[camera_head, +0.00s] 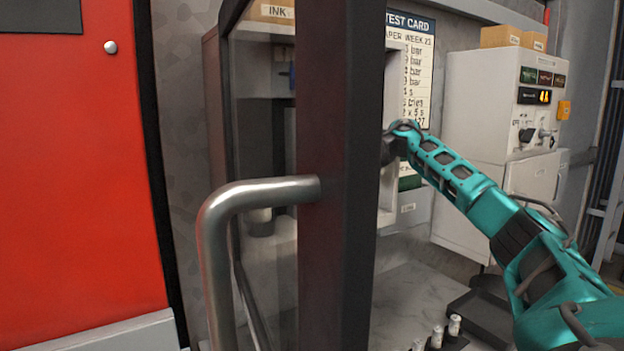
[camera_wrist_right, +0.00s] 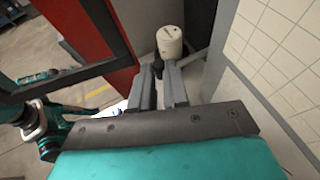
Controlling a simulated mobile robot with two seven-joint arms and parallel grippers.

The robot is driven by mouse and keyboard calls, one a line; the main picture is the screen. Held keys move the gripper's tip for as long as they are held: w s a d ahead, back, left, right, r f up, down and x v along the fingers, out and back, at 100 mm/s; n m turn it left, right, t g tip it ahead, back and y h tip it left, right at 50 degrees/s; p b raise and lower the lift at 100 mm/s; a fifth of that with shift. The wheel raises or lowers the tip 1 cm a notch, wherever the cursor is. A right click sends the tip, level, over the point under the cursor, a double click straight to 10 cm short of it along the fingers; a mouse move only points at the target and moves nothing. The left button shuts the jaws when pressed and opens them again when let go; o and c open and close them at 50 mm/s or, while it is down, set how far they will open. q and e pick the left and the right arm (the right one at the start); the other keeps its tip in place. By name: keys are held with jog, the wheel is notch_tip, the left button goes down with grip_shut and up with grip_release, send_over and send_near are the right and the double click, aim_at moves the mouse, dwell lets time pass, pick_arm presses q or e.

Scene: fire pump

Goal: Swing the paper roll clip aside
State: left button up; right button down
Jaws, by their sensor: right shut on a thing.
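In the right wrist view, my right gripper (camera_wrist_right: 157,75) is shut on a small dark piece (camera_wrist_right: 157,66), which looks like the paper roll clip. Its shape is mostly hidden between the fingers. A cream cylinder (camera_wrist_right: 169,42), perhaps the paper roll, stands just beyond the fingertips. I cannot tell whether the dark piece touches it. In the head view my right arm reaches in from the right, and its gripper is hidden behind the dark door frame (camera_head: 338,150). My left gripper is not in view.
The open glazed door with a bent metal handle (camera_head: 215,240) stands close in front. A red panel (camera_head: 75,170) is at the left. A white control box (camera_head: 500,110) and a test card (camera_head: 419,70) are behind my right arm. Small cylinders (camera_head: 437,336) stand on the counter below.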

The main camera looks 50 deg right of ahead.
jog(key=shift+f, duration=0.2)
jog(key=c, duration=1.1)
grip_release()
jog(key=shift+r, duration=0.1)
jog(key=p+v, duration=0.3)
jog(key=v, duration=1)
jog(key=shift+w+a, duration=0.1)
